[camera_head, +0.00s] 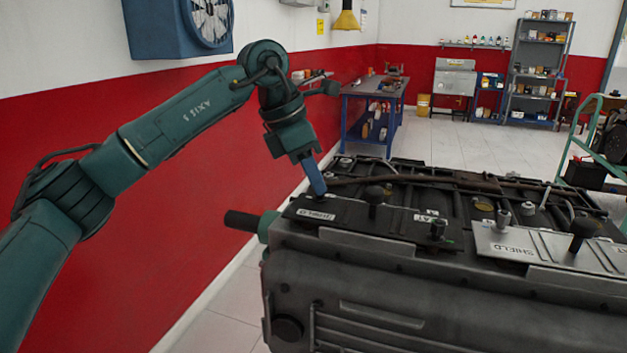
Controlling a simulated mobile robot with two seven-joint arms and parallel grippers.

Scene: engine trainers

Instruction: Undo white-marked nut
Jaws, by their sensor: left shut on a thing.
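My left gripper (316,186) points down at the far left end of this plate. Its blue fingers are shut on a small part at the plate's surface; the fingers hide it, so I cannot tell its marking. A dark knob (374,196) and a dark bolt (438,229) stand on the black plate, to the right of the gripper. No white mark on a nut can be made out. My right gripper is out of view.
A silver plate (480,240) with another dark knob (585,228) lies at the engine's right. A dark rod with a green collar (245,222) juts from its left end. A blue workbench (372,112) stands behind.

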